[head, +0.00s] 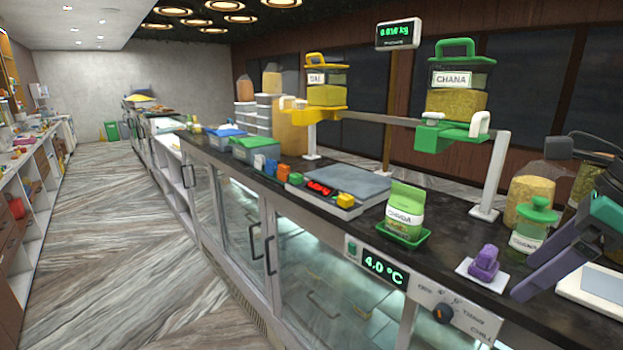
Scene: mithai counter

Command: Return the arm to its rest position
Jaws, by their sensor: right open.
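My right gripper (535,272) is at the right edge of the head view, above the counter's near right end. Its two purple fingers point down and left, apart from each other, with nothing seen between them. A dark wrist and a teal-green part show behind them. The fingers pass in front of the counter near a small green-lidded jar (528,238). A purple block (484,263) on a white square lies just left of the fingertips, and I see no contact. My left gripper is out of view.
The dark counter holds a green-and-white pouch (404,212) on a green tray, a scale (345,183) and small coloured blocks. A metal frame carries the CHANA dispenser (459,90) and the DAL dispenser (326,85). Further jars (532,195) crowd the right end. The floor (110,240) at left is clear.

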